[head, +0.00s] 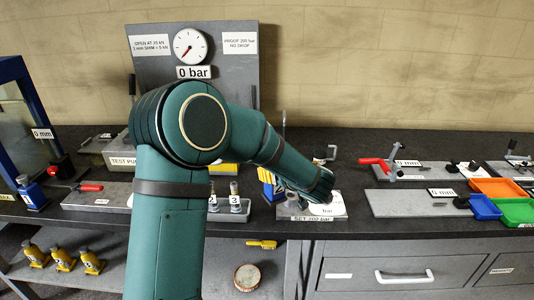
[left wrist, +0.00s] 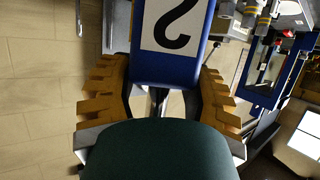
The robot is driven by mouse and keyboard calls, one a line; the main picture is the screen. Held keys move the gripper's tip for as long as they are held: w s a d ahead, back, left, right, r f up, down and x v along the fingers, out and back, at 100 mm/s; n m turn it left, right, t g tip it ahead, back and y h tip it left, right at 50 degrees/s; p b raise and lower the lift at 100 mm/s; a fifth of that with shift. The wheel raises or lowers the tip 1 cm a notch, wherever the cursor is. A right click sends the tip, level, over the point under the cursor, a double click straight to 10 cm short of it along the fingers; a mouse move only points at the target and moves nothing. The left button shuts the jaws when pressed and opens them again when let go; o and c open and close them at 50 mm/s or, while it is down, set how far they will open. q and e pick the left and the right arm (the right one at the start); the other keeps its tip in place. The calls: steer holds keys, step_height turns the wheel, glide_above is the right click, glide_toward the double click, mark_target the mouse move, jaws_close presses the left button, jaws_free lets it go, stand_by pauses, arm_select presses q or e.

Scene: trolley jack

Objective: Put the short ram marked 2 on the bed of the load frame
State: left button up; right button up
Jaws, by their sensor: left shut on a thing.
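The short ram marked 2 is a blue block (left wrist: 198,62) with a white label, seen upside down in the left wrist view. My left gripper (left wrist: 163,85) is shut on it, with orange ribbed pads on both sides. In the head view my green arm reaches right over the bench; its fingers and the ram cannot be made out there. The load frame (head: 14,75) is the blue frame at the far left of the head view, cut by the edge. Its bed is not clear. My right gripper is not in view.
A small blue ram-like piece (head: 31,193) stands near the load frame, beside a red-handled tool (head: 88,188). The gauge board (head: 245,65) stands behind my arm. A rack with numbered pieces (head: 235,208) is right of my upper arm. Trays (head: 496,187) lie at the right.

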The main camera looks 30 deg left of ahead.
arm_select(q)
steer(key=s+d+f+m+t+h, duration=0.3)
steer(key=d+f+m+h, duration=0.3)
steer(key=d+f, duration=0.2)
steer(key=s+d+f+m+t+h, duration=0.3)
steer(key=d+f, duration=0.6)
steer(key=f, duration=0.4)
steer(key=m+t+h, duration=0.1)
steer(key=m+h, duration=0.1)
steer(key=m, duration=0.1)
steer(key=shift+s+h, duration=0.4)
